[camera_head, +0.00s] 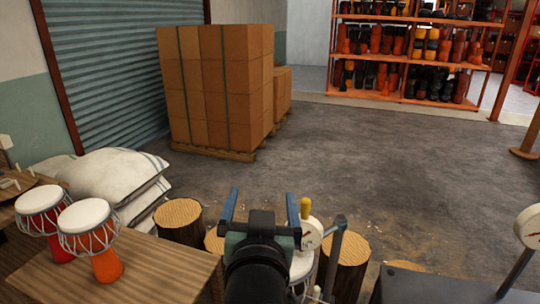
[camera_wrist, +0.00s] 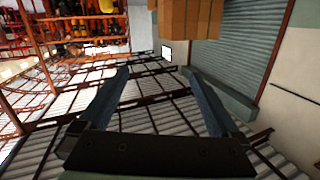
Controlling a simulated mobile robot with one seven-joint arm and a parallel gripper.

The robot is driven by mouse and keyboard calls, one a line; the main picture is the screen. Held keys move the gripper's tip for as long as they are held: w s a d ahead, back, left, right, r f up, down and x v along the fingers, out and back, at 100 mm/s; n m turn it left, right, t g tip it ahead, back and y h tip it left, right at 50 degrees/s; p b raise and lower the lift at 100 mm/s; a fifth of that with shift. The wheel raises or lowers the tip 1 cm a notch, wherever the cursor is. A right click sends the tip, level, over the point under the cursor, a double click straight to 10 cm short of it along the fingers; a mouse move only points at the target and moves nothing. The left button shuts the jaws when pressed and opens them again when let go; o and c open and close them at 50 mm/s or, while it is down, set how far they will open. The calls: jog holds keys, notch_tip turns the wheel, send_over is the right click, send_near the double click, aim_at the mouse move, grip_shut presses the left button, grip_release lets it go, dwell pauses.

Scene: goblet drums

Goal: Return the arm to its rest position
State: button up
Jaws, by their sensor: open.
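My gripper (camera_head: 261,208) is raised in front of me at the bottom middle of the head view. Its two blue fingers are spread wide with nothing between them. In the wrist view the fingers (camera_wrist: 158,80) are also apart and empty, and that view is upside down, facing the far side of the hall and the roof. Two goblet drums, one red (camera_head: 40,212) and one orange (camera_head: 91,236), stand upright on the wooden table (camera_head: 165,270), left of my gripper and apart from it. My arm hides part of what lies below it.
Tree stumps (camera_head: 180,220) stand beyond the table. White sacks (camera_head: 115,178) lie at left. Stacked cartons (camera_head: 215,90) and an orange drum rack (camera_head: 410,60) stand far back. The floor between is clear.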

jog(key=s+r+t, duration=0.3)
jog(key=s+r, duration=0.2)
jog(key=r, duration=0.5)
jog(key=s+d+r+t+p, duration=0.1)
jog(key=s+r+t, duration=0.3)
jog(key=r, duration=0.7)
jog(key=s+r+n+t, duration=0.1)
jog(key=s+r+t, duration=0.2)
jog(key=s+r, duration=0.3)
notch_tip(320, 180, up, 5)
jog(key=shift+s+d+f+p, duration=0.15)
jog(key=shift+s+p, duration=0.2)
jog(key=shift+s, duration=0.05)
